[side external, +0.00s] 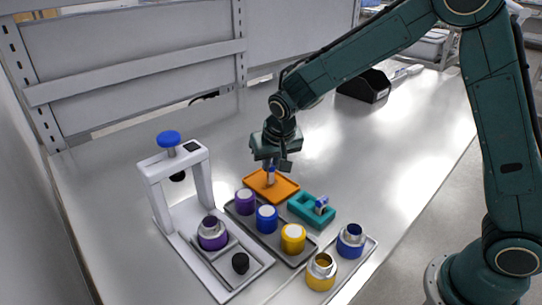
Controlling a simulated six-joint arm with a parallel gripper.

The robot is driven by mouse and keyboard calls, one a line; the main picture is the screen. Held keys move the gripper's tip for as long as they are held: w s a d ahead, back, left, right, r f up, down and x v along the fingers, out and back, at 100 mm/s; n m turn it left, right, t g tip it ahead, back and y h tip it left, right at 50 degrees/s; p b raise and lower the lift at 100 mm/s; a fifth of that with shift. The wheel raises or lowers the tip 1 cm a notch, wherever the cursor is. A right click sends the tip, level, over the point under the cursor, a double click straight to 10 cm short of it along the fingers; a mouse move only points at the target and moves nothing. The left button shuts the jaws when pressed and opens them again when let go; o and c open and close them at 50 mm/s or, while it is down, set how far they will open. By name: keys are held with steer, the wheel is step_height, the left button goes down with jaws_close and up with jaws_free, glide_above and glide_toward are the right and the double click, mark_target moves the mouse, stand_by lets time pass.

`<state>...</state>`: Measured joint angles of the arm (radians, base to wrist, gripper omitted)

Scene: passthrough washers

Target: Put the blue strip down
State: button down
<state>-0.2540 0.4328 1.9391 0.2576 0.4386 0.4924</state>
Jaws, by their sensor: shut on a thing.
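My gripper (270,166) points down over the orange tray (284,193) near the middle of the bench. It is shut on the blue strip (271,176), a small upright piece of which only a little shows between and below the fingers. The strip's lower end is at or just above the tray; I cannot tell whether it touches.
A teal holder (301,211) with a small blue-and-white piece stands right of the orange tray. In front, a dark tray (281,246) holds purple, blue and yellow capped jars. A white press (205,180) stands left. Two open jars (351,240) are at front right. A black bin (364,87) is behind.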

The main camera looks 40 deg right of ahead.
steer(key=shift+f, duration=0.3)
steer(key=shift+f, duration=0.1)
steer(key=c, duration=1.4)
jaws_free()
steer(key=shift+c, duration=0.2)
steer(key=v, duration=1.2)
steer(key=shift+s, duration=0.1)
